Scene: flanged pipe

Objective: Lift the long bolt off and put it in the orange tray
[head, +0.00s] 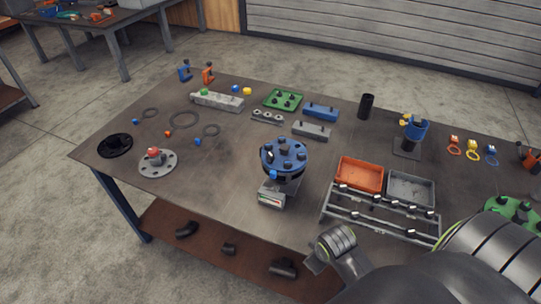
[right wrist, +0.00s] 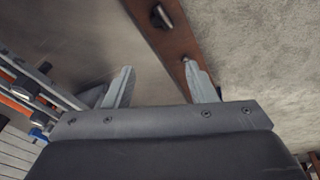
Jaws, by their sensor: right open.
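The blue flange (head: 285,147) tops a dark pipe on a stand at the table's middle. Several dark bolt heads show on it, and I cannot tell which one is the long bolt. The orange tray (head: 359,175) lies to the right of the flange and looks empty. My right gripper (right wrist: 161,85) is open, with its two pale fingers apart and nothing between them. In the right wrist view it points down past the table edge toward the brown lower shelf. In the head view its fingers cannot be made out. My left gripper is not in view.
A grey tray (head: 410,188) adjoins the orange tray, with a metal rack (head: 382,224) holding bolts in front. A blue vise-like fixture (head: 413,132) stands behind. A grey flange with a red knob (head: 157,163) lies at left. The table between is fairly clear.

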